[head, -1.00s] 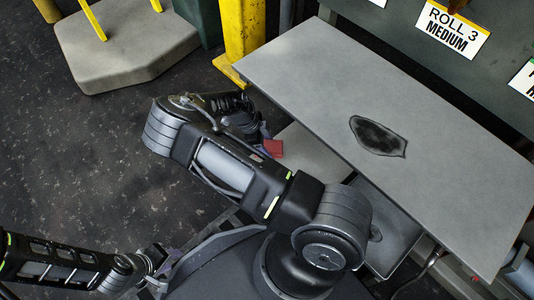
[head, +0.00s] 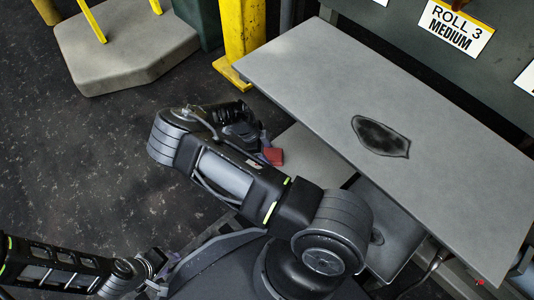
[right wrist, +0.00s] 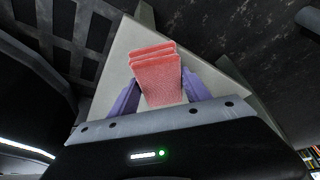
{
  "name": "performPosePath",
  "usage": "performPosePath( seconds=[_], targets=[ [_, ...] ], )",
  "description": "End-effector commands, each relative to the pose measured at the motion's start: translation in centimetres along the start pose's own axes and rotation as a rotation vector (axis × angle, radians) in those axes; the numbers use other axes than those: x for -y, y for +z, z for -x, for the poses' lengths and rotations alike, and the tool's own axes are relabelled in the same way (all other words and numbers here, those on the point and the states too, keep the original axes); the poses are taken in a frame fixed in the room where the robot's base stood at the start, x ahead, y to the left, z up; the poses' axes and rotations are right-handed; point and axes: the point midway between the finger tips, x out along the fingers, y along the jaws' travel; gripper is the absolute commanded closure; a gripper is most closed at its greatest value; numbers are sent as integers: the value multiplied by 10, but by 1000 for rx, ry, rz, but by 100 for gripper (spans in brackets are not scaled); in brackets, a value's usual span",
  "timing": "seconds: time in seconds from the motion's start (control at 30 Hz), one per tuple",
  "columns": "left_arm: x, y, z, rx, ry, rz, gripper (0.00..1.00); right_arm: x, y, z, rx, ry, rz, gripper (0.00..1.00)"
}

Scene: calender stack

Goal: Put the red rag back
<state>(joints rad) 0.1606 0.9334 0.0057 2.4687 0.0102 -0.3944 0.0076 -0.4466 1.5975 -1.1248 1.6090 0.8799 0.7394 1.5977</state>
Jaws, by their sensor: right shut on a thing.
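The red rag (head: 273,156) is a folded piece with stacked layers, best seen in the right wrist view (right wrist: 157,78). My right gripper (head: 266,150) is shut on it; in the right wrist view its purple fingers (right wrist: 160,92) press both sides. The rag is over or near a light grey lower shelf (head: 308,158); I cannot tell whether it touches. My right arm hides part of this area in the head view. My left gripper (head: 166,266) is at the lower left, away from the rag, and its opening is unclear.
A grey table (head: 440,170) with a dark stain (head: 381,136) lies above the lower shelf, its edge close to my right arm. A yellow post (head: 243,45) stands behind. A concrete block (head: 130,45) sits at the back left. Dark floor at the left is clear.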

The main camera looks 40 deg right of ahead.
Motion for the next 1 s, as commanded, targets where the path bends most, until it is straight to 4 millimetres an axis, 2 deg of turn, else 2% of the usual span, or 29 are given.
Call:
performPosePath(
  seconds=[0.03, 0.27, 0.63, 0.77, 1.0],
  targets=[
    [0, 0, -1, 0, 0, 0, 64, 0, 0, -1, 0, 0, -1, 42],
    [0, 0, -1, 0, 0, 0, 64, 0, 0, -1, 0, 0, 0, 23],
    [-1, 0, 4, 1, 0, 0, 64, 0, -1, 4, 1, 0, 0, 22],
    [-3, 0, 10, 4, 0, 0, 64, 0, -1, 20, 3, -1, -2, 22],
    [-9, 2, 30, 13, 0, -1, 64, 0, -2, 68, 3, -1, -1, 22]
  ],
)
